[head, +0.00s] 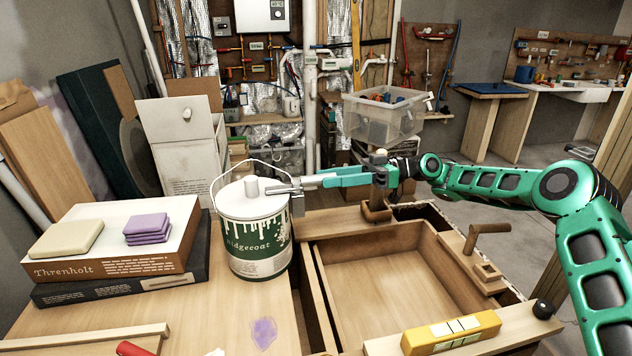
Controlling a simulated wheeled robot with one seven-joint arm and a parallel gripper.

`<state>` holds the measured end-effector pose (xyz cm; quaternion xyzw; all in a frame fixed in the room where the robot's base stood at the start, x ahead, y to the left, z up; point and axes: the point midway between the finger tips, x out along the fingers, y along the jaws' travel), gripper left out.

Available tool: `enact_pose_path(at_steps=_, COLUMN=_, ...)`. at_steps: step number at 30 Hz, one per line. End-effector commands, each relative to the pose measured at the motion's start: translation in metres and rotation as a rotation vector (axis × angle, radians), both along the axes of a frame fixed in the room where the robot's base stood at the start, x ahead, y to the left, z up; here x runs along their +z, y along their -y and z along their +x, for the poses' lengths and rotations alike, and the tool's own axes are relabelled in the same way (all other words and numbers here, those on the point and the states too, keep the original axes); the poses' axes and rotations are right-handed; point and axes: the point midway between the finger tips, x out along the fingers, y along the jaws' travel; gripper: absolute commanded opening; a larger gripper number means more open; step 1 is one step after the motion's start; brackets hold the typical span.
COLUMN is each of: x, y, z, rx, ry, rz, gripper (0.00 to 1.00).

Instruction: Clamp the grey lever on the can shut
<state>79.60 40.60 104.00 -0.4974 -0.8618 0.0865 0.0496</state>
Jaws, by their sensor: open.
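A white and green paint can (254,246) labelled Ridgecoat stands upright on the wooden bench, with a wire bail raised over its lid. My gripper (297,187) reaches in from the right, level with the can's top, at the right side of the rim. Its jaws are open. Small grey parts overlap at the rim, and I cannot clearly tell the grey lever from my fingers or whether they touch.
A yellow level (450,333) lies in front.

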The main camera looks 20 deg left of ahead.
Motion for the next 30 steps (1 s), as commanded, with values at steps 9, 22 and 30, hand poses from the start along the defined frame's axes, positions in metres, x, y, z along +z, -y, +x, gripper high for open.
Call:
enact_pose_path(at_steps=9, x=-0.001, y=0.038, z=0.022, rx=-0.001, ry=0.0, rz=0.001, gripper=0.4)
enact_pose_path(at_steps=22, x=-0.001, y=0.042, z=0.025, rx=-0.001, ry=-0.001, rz=-0.002, gripper=0.4)
enact_pose_path(at_steps=30, x=-0.004, y=0.039, z=0.017, rx=-0.024, ry=-0.014, rz=-0.144, gripper=0.4)
